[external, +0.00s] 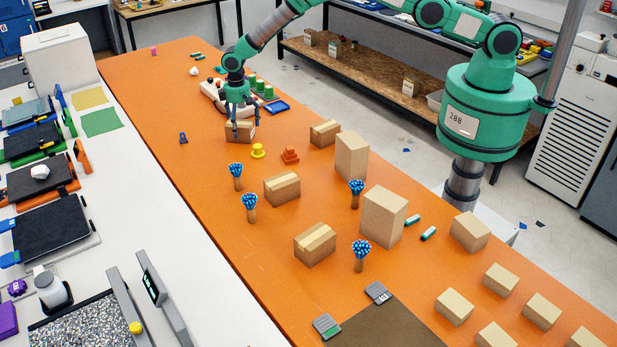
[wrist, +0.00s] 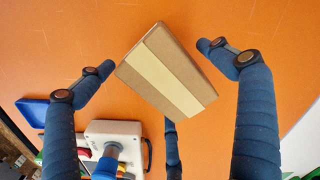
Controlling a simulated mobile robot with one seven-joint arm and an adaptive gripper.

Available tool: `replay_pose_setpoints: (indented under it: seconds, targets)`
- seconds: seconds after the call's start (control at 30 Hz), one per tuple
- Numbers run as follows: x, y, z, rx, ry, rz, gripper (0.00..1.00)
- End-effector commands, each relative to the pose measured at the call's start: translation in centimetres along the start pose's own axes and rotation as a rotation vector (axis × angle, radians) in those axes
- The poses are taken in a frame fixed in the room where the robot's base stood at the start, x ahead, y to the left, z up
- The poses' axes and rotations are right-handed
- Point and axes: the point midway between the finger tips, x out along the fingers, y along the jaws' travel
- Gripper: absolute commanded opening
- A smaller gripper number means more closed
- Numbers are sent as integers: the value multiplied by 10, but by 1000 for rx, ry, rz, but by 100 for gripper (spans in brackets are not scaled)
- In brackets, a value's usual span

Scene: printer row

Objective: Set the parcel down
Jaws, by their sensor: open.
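The parcel is a small brown cardboard box with a pale tape strip. In the external view the parcel (external: 240,133) is on the orange table (external: 205,185), right under my gripper (external: 240,118). In the wrist view the parcel (wrist: 168,72) lies tilted in the picture between the spread fingers of my gripper (wrist: 160,65). The fingers are open and orange shows on both sides of the box, so they stand apart from it. A third finger reaches up toward its lower edge; whether it touches I cannot tell.
A white device with buttons (wrist: 112,135) and a blue tray (external: 277,107) are close behind the parcel. A yellow spool (external: 258,150), an orange stepped piece (external: 290,155) and another taped box (external: 325,133) stand nearby. The table to the left of the parcel is mostly clear.

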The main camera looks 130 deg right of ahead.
Motion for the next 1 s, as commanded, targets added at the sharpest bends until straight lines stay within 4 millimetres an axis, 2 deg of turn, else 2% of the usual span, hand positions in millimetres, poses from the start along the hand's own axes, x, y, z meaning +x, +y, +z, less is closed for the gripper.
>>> replay_pose_setpoints:
  seconds: [0.37,0.8,1.0]
  targets:
    - [-27,0,0,0,1,0,93]
    - [-91,0,-1,0,1,0,93]
    - [-112,0,0,0,0,0,93]
